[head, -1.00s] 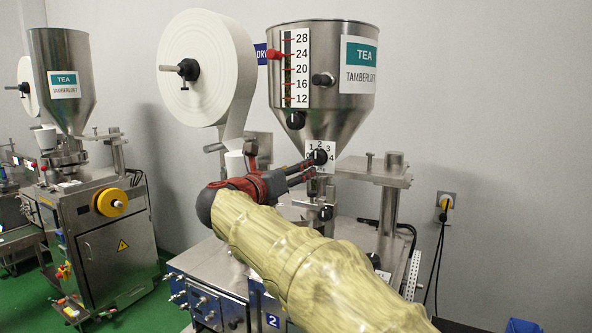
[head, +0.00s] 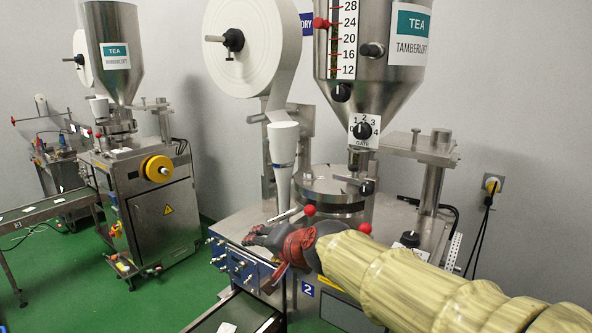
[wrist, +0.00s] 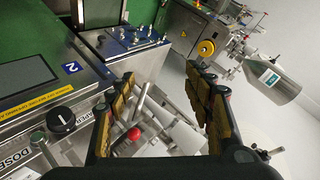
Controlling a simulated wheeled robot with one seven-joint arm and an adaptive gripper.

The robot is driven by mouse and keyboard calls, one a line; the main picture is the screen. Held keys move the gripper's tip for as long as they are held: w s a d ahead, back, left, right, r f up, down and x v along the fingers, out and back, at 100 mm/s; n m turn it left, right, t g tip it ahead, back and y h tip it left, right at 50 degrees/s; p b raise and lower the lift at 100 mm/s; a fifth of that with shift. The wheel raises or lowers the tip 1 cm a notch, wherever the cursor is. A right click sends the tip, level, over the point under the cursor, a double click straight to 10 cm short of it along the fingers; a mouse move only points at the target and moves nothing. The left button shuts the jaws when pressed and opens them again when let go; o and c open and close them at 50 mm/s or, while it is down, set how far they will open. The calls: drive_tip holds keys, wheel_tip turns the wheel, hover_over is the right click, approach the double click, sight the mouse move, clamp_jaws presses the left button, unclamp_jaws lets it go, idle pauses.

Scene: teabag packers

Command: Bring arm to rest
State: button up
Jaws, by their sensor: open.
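My arm, in a pale yellow sleeve, reaches from the lower right in the head view. My gripper (head: 252,236) points left, low in front of the nearer packing machine, clear of the gate dial (head: 362,130). In the wrist view my gripper (wrist: 160,75) has its two padded fingers spread apart, with nothing held between them. A red ball knob (wrist: 133,134) on a metal lever shows beyond and between the fingers. Whether the fingers touch any part of the machine cannot be told.
The steel hopper (head: 378,62) and paper roll (head: 252,45) stand above and behind my gripper. A blue panel with knobs (head: 240,262) is just below it. A second machine (head: 150,205) stands at left beyond open green floor (head: 155,300). A conveyor (head: 235,315) lies at bottom.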

drive_tip(key=s+d+f+n+g+h, duration=0.25)
drive_tip(key=s+d+f, duration=0.45)
drive_tip(key=s, duration=0.4)
drive_tip(key=s+d+f+n+g+h, duration=0.25)
drive_tip(key=s+d+f+n, duration=0.2)
drive_tip(key=s+d, duration=0.55)
drive_tip(key=s+d+m+h, duration=0.1)
drive_tip(key=s+d+m, duration=0.1)
drive_tip(key=s+d, duration=0.7)
drive_tip(key=shift+r+t+p, duration=0.15)
drive_tip(key=shift+t+p, duration=0.25)
drive_tip(key=shift+p, duration=0.05)
